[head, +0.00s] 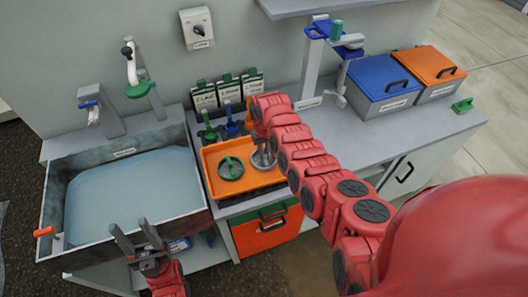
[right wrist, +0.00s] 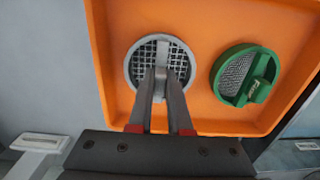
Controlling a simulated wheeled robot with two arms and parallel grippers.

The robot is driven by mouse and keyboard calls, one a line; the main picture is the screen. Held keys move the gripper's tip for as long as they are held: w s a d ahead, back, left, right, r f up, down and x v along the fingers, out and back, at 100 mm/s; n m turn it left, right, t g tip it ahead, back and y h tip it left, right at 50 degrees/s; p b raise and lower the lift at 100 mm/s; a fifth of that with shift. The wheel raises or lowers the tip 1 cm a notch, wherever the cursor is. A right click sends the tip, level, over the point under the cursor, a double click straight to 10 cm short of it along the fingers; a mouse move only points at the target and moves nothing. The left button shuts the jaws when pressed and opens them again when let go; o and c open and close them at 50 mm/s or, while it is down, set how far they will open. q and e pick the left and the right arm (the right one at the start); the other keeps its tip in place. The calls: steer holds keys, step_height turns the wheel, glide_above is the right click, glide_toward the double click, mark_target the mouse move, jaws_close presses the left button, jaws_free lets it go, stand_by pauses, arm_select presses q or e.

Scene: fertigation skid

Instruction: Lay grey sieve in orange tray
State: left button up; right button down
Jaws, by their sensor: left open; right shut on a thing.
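The grey sieve (right wrist: 136,75) is a round mesh disc with a grey rim and a raised bar handle. In the right wrist view it is over the left part of the orange tray (right wrist: 215,20). My right gripper (right wrist: 163,75) is shut on the sieve's handle. In the head view the sieve (head: 262,160) is at the right side of the tray (head: 225,190), partly hidden by my right arm. Whether it touches the tray floor I cannot tell. My left gripper (head: 136,238) is open and empty at the front of the sink.
A green sieve (right wrist: 230,75) lies in the tray, right of the grey one in the wrist view. A water-filled sink (head: 130,190) is left of the tray. Blue (head: 383,85) and orange (head: 430,65) lidded boxes stand on the right counter. Bottle-like green and blue items stand behind the tray.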

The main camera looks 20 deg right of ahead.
steer(key=c, duration=0.8)
jaws_free()
steer(key=shift+c, duration=0.2)
